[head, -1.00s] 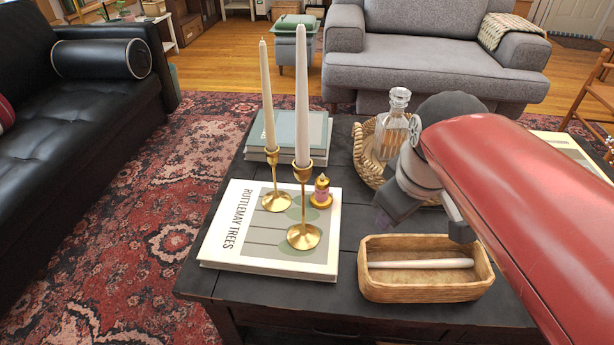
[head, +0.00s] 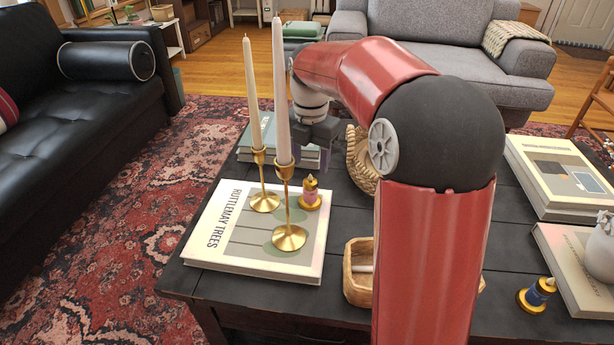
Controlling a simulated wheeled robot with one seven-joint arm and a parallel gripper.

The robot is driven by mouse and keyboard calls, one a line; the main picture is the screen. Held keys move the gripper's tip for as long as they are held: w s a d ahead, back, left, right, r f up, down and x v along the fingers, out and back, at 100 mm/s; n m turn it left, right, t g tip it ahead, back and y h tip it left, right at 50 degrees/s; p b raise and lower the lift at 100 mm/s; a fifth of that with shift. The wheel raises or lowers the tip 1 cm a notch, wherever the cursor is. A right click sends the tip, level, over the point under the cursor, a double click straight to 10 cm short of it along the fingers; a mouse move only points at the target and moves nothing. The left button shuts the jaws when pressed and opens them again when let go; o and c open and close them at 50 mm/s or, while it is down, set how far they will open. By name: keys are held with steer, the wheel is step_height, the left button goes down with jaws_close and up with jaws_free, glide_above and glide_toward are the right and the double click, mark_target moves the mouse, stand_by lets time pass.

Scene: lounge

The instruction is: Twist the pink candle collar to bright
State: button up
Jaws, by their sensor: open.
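The small candle with a pink collar (head: 310,193) stands upright on the white book, just right of the two tall candlesticks. It has a gold base and a gold top. My gripper (head: 317,148) is open and empty. It hangs behind and above the pink-collared candle, apart from it, in front of the stacked books. A similar small candle with a dark blue collar (head: 537,296) stands at the right of the table.
Two tall white candles in brass holders (head: 286,205) stand close left of the pink candle on the white book (head: 225,240). The wooden box (head: 357,285) and woven tray (head: 357,160) are partly hidden by my arm. Books and a white vase (head: 602,250) stand right.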

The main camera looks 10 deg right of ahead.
mark_target(310, 176)
step_height(310, 176, down, 5)
steer(key=shift+f+b, duration=0.1)
steer(key=shift+b, duration=0.25)
steer(key=c, duration=1)
